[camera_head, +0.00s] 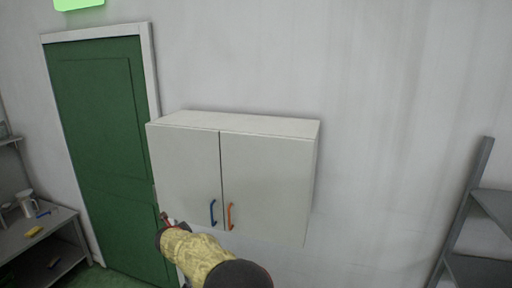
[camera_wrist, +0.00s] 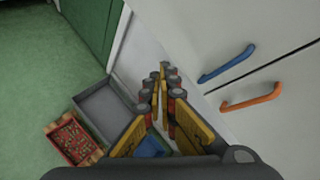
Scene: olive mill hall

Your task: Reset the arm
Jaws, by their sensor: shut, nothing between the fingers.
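My arm, with a yellow patterned sleeve, rises from the bottom of the head view. My gripper (camera_head: 166,218) is at its end, in front of the lower left of the white wall cabinet (camera_head: 185,160). The wrist view shows the yellow and dark fingers of my gripper (camera_wrist: 167,75) shut, with nothing held. The cabinet's two doors look closed. The blue handle (camera_head: 213,212) and the orange handle (camera_head: 231,216) are to the right of my gripper. Both handles also show in the wrist view, apart from the fingers. My arm hides part of the cabinet's lower edge.
A green door (camera_head: 100,150) is left of the cabinet. A grey bench (camera_head: 48,232) with small items stands at far left, and a grey shelf rack (camera_head: 468,215) at far right. In the wrist view, a red crate (camera_wrist: 55,133) and a grey tray (camera_wrist: 100,105) lie below.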

